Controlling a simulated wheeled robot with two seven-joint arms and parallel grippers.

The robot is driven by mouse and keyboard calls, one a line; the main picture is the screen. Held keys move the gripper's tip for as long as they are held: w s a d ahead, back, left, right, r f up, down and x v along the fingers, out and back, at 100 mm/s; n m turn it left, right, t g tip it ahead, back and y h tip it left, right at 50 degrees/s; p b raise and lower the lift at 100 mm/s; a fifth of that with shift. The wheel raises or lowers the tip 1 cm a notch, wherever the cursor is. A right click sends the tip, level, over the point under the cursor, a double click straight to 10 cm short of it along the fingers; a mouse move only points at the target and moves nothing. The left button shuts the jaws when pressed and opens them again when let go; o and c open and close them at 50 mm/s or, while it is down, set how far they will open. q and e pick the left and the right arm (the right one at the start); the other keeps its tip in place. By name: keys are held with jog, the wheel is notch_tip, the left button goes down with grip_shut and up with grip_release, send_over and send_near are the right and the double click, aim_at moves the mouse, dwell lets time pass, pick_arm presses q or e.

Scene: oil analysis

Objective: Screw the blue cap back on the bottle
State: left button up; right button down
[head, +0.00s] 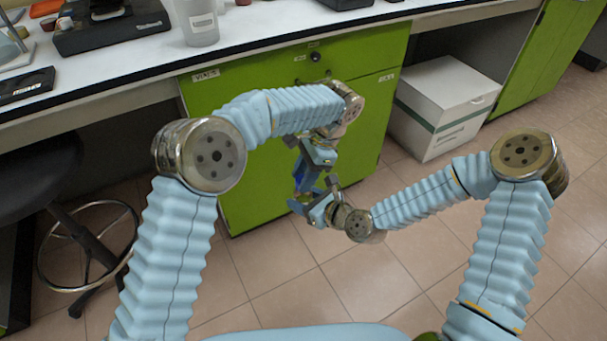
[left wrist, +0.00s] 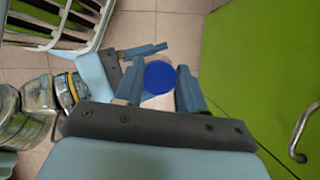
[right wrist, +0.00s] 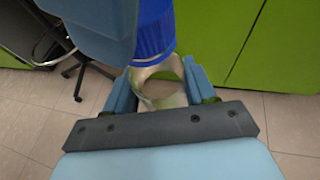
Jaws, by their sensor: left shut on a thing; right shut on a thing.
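The blue cap (left wrist: 159,77) sits between the fingers of my left gripper (left wrist: 160,66), which is shut on it. The clear, round bottle (right wrist: 162,88) is between the fingers of my right gripper (right wrist: 160,68), which is shut on it. In the right wrist view the blue cap (right wrist: 154,32) is right at the bottle's mouth; I cannot tell whether the threads are engaged. In the head view my left gripper (head: 312,172) is above my right gripper (head: 308,205), with blue showing between them. The bottle is mostly hidden there.
Both grippers are in front of a green cabinet (head: 255,180) below the white counter (head: 275,28). A white box (head: 440,105) stands on the floor at the right. A black stool (head: 35,180) with a metal ring is at the left.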

pick_arm(q)
jog(key=o, duration=1)
jog(key=shift+r, duration=0.1)
jog(key=shift+r, duration=2.2)
jog(key=shift+c, duration=0.4)
